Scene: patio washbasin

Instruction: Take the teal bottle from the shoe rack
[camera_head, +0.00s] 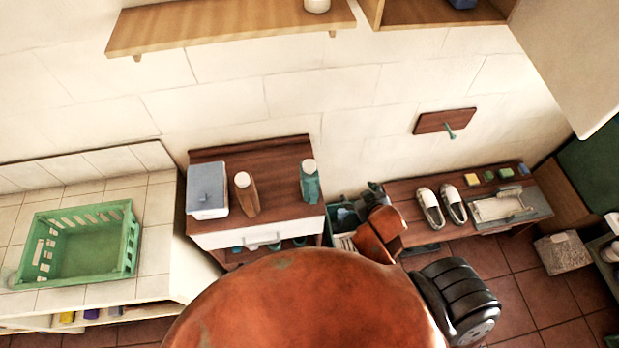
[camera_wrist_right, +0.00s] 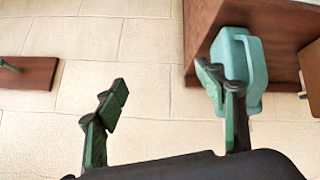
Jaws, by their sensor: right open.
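A teal bottle (camera_head: 309,185) with a pale cap stands on the right end of the dark brown cabinet top (camera_head: 275,153). My right gripper (camera_head: 360,197) is just to the right of it in the head view, partly hidden by my orange arm. In the right wrist view the open green-padded fingers (camera_wrist_right: 165,85) have only pale wall between them. A teal body (camera_wrist_right: 243,62), apparently the same bottle, shows behind and beyond the right-hand finger, outside the gap. Whether finger and bottle touch cannot be told. My left gripper is not in view.
A brown bottle (camera_head: 247,197) and a blue-lidded container (camera_head: 207,188) stand left of the teal bottle. A low bench at right holds white shoes (camera_head: 442,206). A wall peg board (camera_head: 445,121) is above it. A green basket (camera_head: 85,250) is on the tiled counter.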

